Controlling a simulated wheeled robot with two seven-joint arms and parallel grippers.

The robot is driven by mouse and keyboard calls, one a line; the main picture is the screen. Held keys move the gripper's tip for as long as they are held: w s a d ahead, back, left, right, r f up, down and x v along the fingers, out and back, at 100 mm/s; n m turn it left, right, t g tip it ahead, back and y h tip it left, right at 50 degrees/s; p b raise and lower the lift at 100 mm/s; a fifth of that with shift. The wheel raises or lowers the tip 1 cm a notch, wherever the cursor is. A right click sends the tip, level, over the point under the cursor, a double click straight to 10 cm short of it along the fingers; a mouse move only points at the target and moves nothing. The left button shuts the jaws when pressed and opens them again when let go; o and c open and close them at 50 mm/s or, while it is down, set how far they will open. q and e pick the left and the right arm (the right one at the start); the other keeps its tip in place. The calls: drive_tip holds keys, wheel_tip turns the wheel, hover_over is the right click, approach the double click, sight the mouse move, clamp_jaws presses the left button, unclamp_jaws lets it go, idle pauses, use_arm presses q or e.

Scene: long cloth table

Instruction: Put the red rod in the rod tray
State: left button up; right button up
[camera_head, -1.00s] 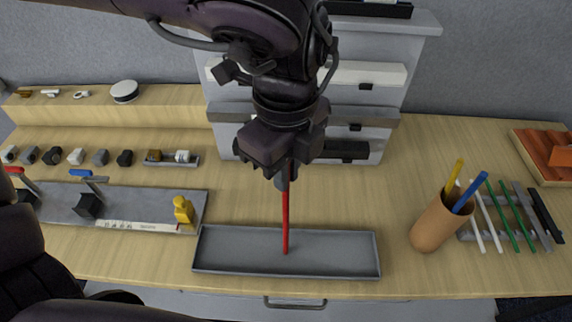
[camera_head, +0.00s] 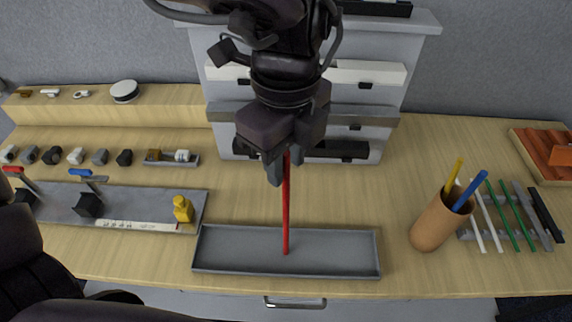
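The red rod (camera_head: 286,215) stands upright, its lower end on the floor of the grey rod tray (camera_head: 335,268) near the table's front edge. My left gripper (camera_head: 285,165) is above the tray, around the rod's upper part. Its fingers look spread, one to the left of the rod and one to the right, with the rod showing between them. The rod's top end is hidden by the gripper. My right gripper is not in view.
An orange-brown cup (camera_head: 434,226) with a yellow and a blue rod stands right of the tray. Beyond it is a rack (camera_head: 463,236) with white, green and black rods. A yellow figure (camera_head: 183,209) stands on a grey board (camera_head: 150,203) at left. Grey drawers (camera_head: 392,120) stand behind.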

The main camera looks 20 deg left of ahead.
use_arm(q)
wheel_tip(320, 180, up, 10)
drive_tip(key=shift+f+p, duration=0.1)
drive_tip(key=shift+p, duration=0.65)
drive_tip(key=shift+s, duration=0.1)
